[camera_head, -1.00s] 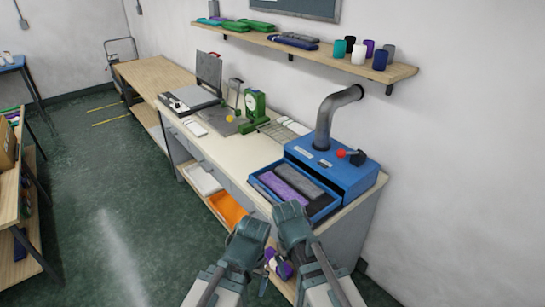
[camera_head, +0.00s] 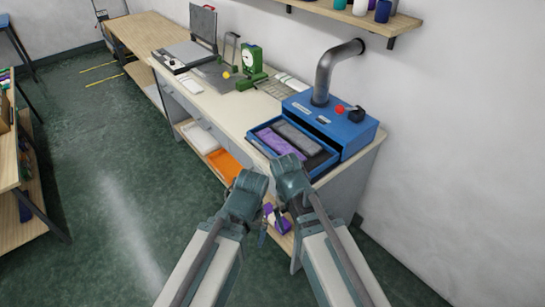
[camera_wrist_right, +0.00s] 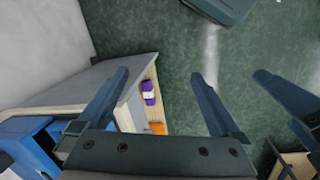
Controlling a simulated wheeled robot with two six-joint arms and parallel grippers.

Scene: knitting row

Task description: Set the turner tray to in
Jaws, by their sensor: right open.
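The turner tray (camera_head: 259,145) is a blue tray sticking out of the front of the blue turner box (camera_head: 345,139). It holds a purple piece (camera_head: 279,144) and dark grey pieces. My right gripper (camera_head: 281,207) is in front of the tray, below its front edge in the head view; its fingers are apart and empty in the right wrist view (camera_wrist_right: 158,78). My left gripper (camera_head: 254,212) is just left of it. The left fingertips are mostly hidden behind the arm. Part of the box shows at the lower left of the right wrist view (camera_wrist_right: 25,145).
The box has a red knob (camera_head: 340,108), a black handle (camera_head: 357,115) and a grey pipe (camera_head: 333,70). A green dial device (camera_head: 250,62) stands farther along the bench (camera_head: 221,100). Below are an orange item (camera_head: 225,165) and purple yarn (camera_head: 275,217).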

